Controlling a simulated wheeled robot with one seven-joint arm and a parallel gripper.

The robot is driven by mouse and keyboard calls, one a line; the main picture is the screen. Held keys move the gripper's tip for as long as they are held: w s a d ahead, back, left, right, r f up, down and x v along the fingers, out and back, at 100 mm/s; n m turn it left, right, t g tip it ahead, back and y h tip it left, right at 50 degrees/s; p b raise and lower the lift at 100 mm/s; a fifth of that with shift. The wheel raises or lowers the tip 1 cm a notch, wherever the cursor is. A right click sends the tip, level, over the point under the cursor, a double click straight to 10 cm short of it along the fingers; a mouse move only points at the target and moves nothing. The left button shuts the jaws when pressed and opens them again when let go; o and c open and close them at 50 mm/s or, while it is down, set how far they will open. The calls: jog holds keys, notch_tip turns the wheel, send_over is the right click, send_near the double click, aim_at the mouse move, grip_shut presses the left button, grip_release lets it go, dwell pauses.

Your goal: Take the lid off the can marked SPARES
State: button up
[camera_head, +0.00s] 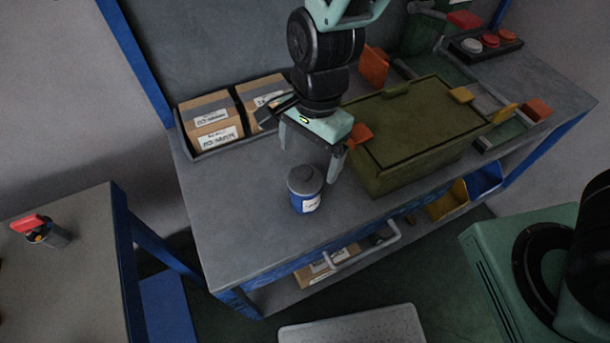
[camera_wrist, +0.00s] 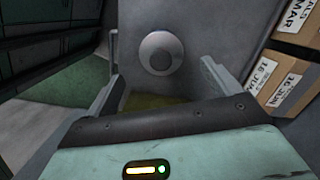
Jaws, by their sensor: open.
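A blue can (camera_head: 306,203) with a white label stands upright on the grey workbench. Its grey lid (camera_head: 304,181) with a raised knob sits on top; the label text is too small to read. In the wrist view the lid (camera_wrist: 161,53) shows from above, beyond and between my fingertips. My gripper (camera_head: 310,159) is open and empty, above and behind the can, apart from it. The gripper also shows in the wrist view (camera_wrist: 161,78), with its two fingers spread wide.
A lidded olive crate (camera_head: 410,125) stands right of the can, close to my gripper. Cardboard boxes (camera_head: 212,125) in a tray stand at the back left. The bench (camera_head: 240,235) is clear left of and in front of the can. A side table (camera_head: 70,280) stands at the left.

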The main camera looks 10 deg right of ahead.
aim_at(305, 170)
jog(key=shift+s+a+f+p, duration=0.1)
jog(key=shift+a+f+p, duration=0.05)
jog(key=shift+f, duration=0.7)
jog(key=shift+s+a+f+p, duration=0.1)
jog(key=shift+a+f+p, duration=0.1)
jog(key=shift+f, duration=0.7)
jog(key=shift+s+a+f+p, duration=0.1)
jog(key=shift+f+p, duration=0.05)
jog(key=shift+f, duration=0.7)
jog(key=c, duration=1.1)
